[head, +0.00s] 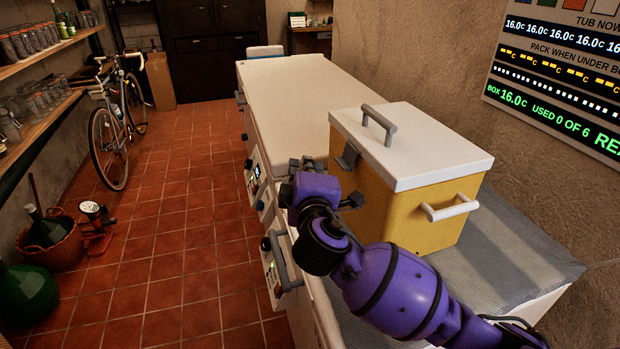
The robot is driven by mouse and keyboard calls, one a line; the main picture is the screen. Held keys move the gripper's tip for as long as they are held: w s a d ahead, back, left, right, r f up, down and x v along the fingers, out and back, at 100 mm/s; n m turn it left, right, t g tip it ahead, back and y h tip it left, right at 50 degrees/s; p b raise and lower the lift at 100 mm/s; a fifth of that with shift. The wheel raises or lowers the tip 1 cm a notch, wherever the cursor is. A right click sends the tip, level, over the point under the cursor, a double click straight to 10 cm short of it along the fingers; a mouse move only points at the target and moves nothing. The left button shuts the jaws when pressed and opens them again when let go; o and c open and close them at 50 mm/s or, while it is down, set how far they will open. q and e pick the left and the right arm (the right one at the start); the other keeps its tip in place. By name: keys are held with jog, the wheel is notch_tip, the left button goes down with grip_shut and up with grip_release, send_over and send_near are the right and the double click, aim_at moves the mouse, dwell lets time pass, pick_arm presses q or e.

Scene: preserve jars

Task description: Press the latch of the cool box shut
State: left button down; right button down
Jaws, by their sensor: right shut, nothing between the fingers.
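The cool box (395,200) is a yellow chest with a white lid (440,148), a grey handle (379,123) on top and a pale handle (450,207) on its right-hand side. The lid lies down flat on the body. A dark grey latch (348,156) sits on the left face, just under the lid edge. My right gripper (308,164), on a purple arm, is shut and empty, a little left of the latch; it looks apart from it. The arm hides the lower part of the box's left face. My left gripper is not in view.
The box stands on a grey mat (505,260) on a long white counter (300,90) with controls along its left front. A wall display (560,80) is behind the box at right. Shelves with jars, a bicycle (108,135) and a basket (48,245) stand left of the open tiled floor.

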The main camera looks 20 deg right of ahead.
aim_at(346, 156)
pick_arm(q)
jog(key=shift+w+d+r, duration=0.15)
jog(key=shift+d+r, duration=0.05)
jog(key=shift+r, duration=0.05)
pick_arm(e)
jog(key=d, duration=0.2)
jog(key=d+f, duration=0.1)
jog(key=d, duration=0.1)
jog(key=shift+w, duration=0.1)
pick_arm(q)
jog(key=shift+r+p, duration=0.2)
jog(key=shift+p, duration=0.2)
pick_arm(e)
jog(key=f+n, duration=0.1)
jog(key=d+n, duration=0.1)
jog(key=shift+d+f+n+t, duration=0.25)
jog(key=shift+f+n+t, duration=0.15)
jog(key=shift+w, duration=0.1)
